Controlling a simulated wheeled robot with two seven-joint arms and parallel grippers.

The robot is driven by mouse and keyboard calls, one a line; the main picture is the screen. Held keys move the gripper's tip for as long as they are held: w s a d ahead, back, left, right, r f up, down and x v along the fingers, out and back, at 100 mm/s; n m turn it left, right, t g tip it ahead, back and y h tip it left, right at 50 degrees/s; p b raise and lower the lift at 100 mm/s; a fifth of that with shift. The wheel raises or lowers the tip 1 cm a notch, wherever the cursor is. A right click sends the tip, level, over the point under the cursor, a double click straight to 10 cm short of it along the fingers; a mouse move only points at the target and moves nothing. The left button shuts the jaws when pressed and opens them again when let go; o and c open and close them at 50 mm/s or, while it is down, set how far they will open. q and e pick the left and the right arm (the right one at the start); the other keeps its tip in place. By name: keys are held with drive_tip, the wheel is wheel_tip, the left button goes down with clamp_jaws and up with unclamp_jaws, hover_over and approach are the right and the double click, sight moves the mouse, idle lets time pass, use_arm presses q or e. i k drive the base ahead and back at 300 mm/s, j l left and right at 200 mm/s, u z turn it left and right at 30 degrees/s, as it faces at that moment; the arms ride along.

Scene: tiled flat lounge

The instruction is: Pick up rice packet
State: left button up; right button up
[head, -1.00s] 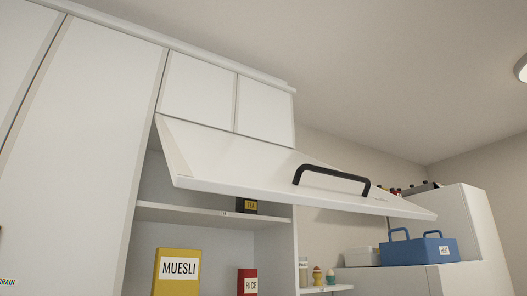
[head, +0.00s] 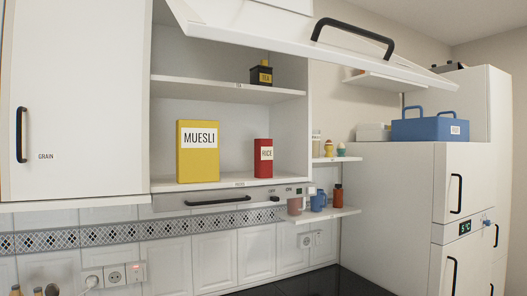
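The rice packet (head: 263,157) is a small red box with a white RICE label. It stands upright on the lower shelf (head: 228,181) of the open wall cabinet, toward its right side. A larger yellow muesli box (head: 198,165) stands to its left with a gap between them. Neither of my grippers shows in the head view.
The cabinet's lift-up door (head: 290,35) is raised, with a black handle. A black tea tin (head: 262,75) is on the upper shelf. A pink mug (head: 296,206) and blue mugs (head: 318,201) stand on a small shelf below right. A closed grain cabinet (head: 80,110) is at left.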

sight(264, 148)
drive_tip(key=i+l+u, duration=0.1)
drive_tip(key=l, duration=0.25)
drive_tip(key=i+l+u, duration=0.1)
drive_tip(key=i+l, duration=0.25)
drive_tip(key=i+l+u, duration=0.1)
drive_tip(key=l, duration=0.25)
drive_tip(key=i+l+u, duration=0.1)
drive_tip(key=i+l, duration=0.15)
drive_tip(key=i+l+u, duration=0.1)
drive_tip(key=l, duration=0.4)
drive_tip(key=i+l+u, duration=0.1)
drive_tip(key=i+l, duration=0.15)
drive_tip(key=l, duration=0.15)
